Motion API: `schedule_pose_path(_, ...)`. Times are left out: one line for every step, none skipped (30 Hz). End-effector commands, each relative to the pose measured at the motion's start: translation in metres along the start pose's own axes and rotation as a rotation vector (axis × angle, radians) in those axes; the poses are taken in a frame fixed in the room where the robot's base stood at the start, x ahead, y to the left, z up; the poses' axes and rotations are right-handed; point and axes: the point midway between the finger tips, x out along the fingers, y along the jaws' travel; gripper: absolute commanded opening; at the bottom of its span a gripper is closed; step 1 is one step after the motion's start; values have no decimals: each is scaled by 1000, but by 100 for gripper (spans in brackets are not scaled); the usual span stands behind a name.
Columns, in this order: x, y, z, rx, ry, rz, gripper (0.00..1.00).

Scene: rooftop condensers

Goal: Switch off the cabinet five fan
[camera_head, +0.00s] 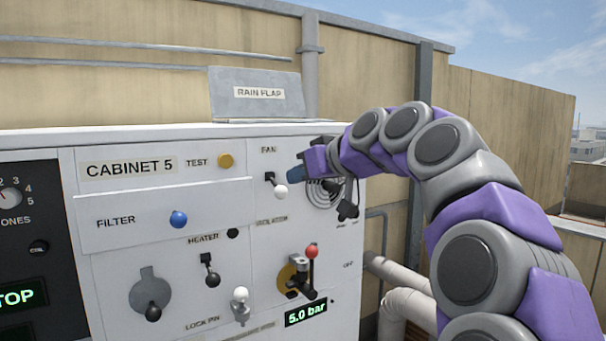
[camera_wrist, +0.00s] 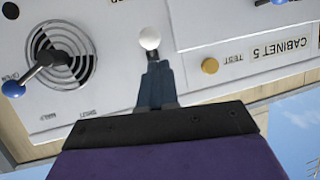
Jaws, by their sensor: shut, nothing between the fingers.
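The cabinet five panel (camera_head: 150,250) carries a "CABINET 5" label (camera_head: 129,167), which appears upside down in the wrist view (camera_wrist: 279,49). Under the word FAN is a toggle switch with a white ball knob (camera_head: 281,191); the knob hangs down from its base. The knob also shows in the wrist view (camera_wrist: 149,37), just beyond my fingertips. My gripper (camera_head: 292,176) is shut and empty, with its dark blue fingers (camera_wrist: 153,68) together right at the switch. The fingers partly hide the switch base in the wrist view; whether they touch it I cannot tell.
A round vent (camera_wrist: 75,40) with a blue-ended lever (camera_wrist: 13,88) lies beside the fan switch. A yellow TEST button (camera_head: 225,160), blue FILTER knob (camera_head: 178,219), HEATER switch (camera_head: 210,270) and red-balled lever (camera_head: 312,251) are nearby. A rain flap (camera_head: 250,105) stands on top.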

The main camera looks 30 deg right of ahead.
Motion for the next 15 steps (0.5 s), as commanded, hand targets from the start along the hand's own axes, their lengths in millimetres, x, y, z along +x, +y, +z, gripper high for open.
schedule_pose_path(-9,-2,0,-1,5,0,0)
schedule_pose_path(-13,-3,1,0,5,0,0)
schedule_pose_path(-23,-1,2,2,6,1,0)
schedule_pose_path(-30,0,3,3,6,1,0)
schedule_pose_path(-36,0,4,3,6,0,0)
schedule_pose_path(-44,-1,6,2,5,1,0)
schedule_pose_path(-50,-3,7,0,4,1,0)
schedule_pose_path(-56,-4,8,0,4,0,0)
schedule_pose_path(-63,-4,10,-1,2,-1,0)
schedule_pose_path(-68,-6,11,-1,0,-1,0)
schedule_pose_path(-72,-7,12,-2,-2,-1,0)
schedule_pose_path(-78,-9,14,-3,-3,-1,0)
schedule_pose_path(-83,-10,15,-3,-3,-1,0)
schedule_pose_path(-88,-11,15,-4,-2,-1,0)
schedule_pose_path(-92,-12,16,-5,-1,0,0)
